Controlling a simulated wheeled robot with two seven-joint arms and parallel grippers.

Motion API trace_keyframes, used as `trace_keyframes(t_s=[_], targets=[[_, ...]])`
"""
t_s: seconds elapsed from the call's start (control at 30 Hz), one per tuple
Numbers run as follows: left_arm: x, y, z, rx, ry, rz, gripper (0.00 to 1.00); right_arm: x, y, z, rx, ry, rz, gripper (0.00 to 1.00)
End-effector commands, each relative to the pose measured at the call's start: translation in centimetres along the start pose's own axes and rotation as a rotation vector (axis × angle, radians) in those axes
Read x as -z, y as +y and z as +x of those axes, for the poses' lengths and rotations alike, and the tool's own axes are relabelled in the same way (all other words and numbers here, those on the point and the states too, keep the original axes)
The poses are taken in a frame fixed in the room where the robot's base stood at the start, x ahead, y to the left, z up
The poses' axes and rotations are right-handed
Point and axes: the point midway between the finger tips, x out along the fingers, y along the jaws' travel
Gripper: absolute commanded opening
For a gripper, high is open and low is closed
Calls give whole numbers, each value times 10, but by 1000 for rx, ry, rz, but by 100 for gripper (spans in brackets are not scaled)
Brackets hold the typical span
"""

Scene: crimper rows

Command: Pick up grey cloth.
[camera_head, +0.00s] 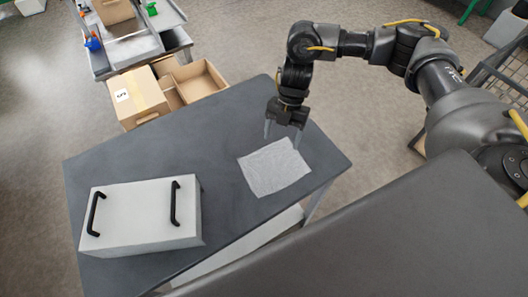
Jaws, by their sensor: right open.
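The grey cloth (274,168) lies spread flat on the dark grey table (140,160), near the table's right end. It is pale and roughly square, with a slightly creased surface. My right gripper (283,133) points down just above and behind the cloth's far edge. Its two fingers are apart with nothing between them. I cannot tell whether a fingertip touches the cloth. My left gripper is not in the picture.
A pale box (140,217) with two black handles stands on the table's left part. Cardboard boxes (140,95) and a grey cart (130,50) stand behind the table. The tabletop between box and cloth is clear.

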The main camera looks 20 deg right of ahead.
Motion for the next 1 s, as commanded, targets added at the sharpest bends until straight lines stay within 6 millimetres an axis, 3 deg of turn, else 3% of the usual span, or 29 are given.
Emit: trace_keyframes(t_s=[0.47, 1.0], targets=[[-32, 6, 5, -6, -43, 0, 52, 2, 10, 11, 11, -1, -18, 73], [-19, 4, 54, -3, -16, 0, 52, 1, 6, 83, 10, 1, -14, 73]])
